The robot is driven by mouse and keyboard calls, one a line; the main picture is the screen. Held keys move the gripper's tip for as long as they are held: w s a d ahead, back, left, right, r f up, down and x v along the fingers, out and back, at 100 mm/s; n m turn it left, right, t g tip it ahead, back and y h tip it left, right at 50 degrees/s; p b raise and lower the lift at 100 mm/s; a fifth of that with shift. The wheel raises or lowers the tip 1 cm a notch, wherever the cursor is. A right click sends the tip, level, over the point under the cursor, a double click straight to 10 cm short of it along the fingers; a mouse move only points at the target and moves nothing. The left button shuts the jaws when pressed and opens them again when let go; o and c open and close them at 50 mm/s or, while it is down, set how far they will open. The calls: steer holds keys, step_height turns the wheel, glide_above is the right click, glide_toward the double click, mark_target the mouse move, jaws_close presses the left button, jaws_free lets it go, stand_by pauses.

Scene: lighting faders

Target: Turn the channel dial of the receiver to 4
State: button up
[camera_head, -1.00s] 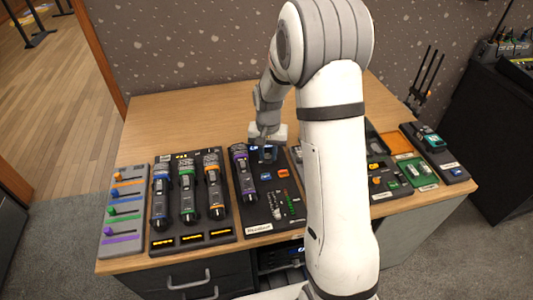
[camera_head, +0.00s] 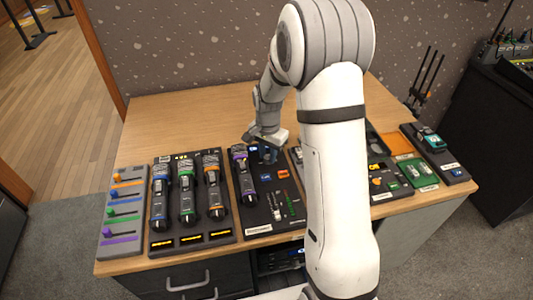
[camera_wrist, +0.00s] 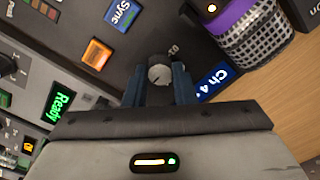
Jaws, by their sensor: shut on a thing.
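The channel dial (camera_wrist: 160,71), a small grey knob, sits on the dark receiver panel in the wrist view. My gripper (camera_wrist: 160,82) is shut on it, with one blue finger on each side. Beside the dial, a blue display (camera_wrist: 212,82) reads "Ch 4". In the head view, my gripper (camera_head: 268,152) is at the back end of the receiver (camera_head: 262,215), and the dial is mostly hidden there.
A blue Sync button (camera_wrist: 124,14) and an orange button (camera_wrist: 97,53) are near the dial. A purple-banded microphone (camera_head: 243,175) lies at the receiver's left. Several microphones rest on the panel (camera_head: 160,244) further left. The desk behind (camera_head: 180,115) is clear.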

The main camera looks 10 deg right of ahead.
mark_target(268, 156)
steer(key=o, duration=1)
steer(key=shift+r, duration=0.1)
step_height(268, 156, up, 7)
steer(key=shift+r, duration=0.35)
steer(key=shift+s+r, duration=0.15)
steer(key=shift+r, duration=0.1)
steer(key=s+r+n+t+p, duration=0.1)
steer(key=s+r+n, duration=0.3)
steer(key=s, duration=0.8)
steer(key=s+r+n+t+p, duration=0.1)
steer(key=s+r+n+p, duration=0.2)
steer(key=s+r, duration=0.6)
steer(key=s+n, duration=0.2)
steer(key=s, duration=0.1)
steer(key=shift+s+t+p, duration=0.2)
steer(key=shift+t+p, duration=0.1)
steer(key=shift+p, duration=0.05)
